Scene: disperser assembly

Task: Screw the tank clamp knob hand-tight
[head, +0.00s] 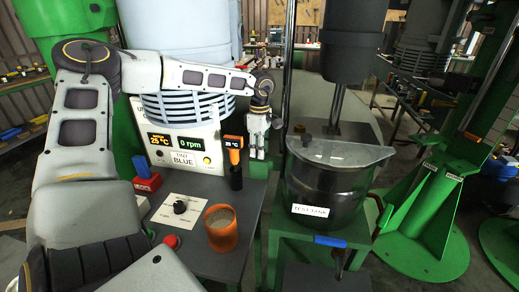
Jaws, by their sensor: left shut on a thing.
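The steel test tank (327,190) stands on the green stand right of the bench, with a pale half-round lid (345,153) over its top. My left gripper (258,152) points down just left of the tank, at the bench's right side. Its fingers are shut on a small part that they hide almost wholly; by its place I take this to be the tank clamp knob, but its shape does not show. The fingers look apart from the tank wall. My right gripper is out of view.
An orange and black hand-held meter (234,150) stands close left of my left gripper. A control panel (184,158) stands behind. A blue-handled lever (330,241) is below the tank.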

